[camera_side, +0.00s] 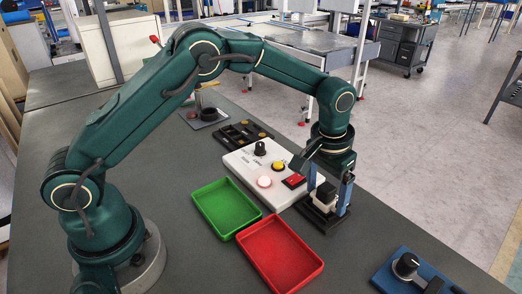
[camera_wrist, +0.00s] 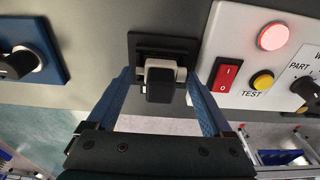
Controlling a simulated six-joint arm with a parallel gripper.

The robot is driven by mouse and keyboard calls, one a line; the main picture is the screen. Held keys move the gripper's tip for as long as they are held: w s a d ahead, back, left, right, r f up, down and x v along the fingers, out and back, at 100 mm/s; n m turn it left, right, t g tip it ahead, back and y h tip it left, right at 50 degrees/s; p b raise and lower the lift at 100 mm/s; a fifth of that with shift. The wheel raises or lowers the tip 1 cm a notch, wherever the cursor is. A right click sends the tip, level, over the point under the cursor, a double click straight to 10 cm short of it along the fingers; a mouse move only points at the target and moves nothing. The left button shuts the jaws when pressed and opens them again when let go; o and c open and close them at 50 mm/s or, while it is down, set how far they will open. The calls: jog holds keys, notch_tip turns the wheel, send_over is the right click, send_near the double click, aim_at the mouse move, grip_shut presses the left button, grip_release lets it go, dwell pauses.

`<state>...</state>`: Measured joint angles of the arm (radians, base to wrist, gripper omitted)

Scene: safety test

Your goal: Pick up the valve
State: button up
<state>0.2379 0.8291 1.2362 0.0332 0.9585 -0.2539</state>
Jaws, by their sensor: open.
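A small white and black part (camera_side: 326,192), which looks like the valve, stands in a black holder (camera_side: 318,217) on the grey table. In the wrist view, the valve (camera_wrist: 161,80) shows a dark, blocky top with pale sides over the black holder (camera_wrist: 185,45). My gripper (camera_side: 327,195) points down over it with blue fingers apart, one on each side. In the wrist view, my gripper (camera_wrist: 160,82) is open around the valve, with gaps visible between it and the fingers. The valve's lower part is hidden.
A white control box (camera_side: 265,172) with a knob, buttons and red switch stands close beside the holder. A green tray (camera_side: 205,213) and red tray (camera_side: 262,238) lie nearby. A black rack (camera_side: 243,133) is behind. A blue block with a knob (camera_side: 407,265) is at front right.

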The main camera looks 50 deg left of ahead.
grip_shut()
jog(key=shift+r, duration=0.1)
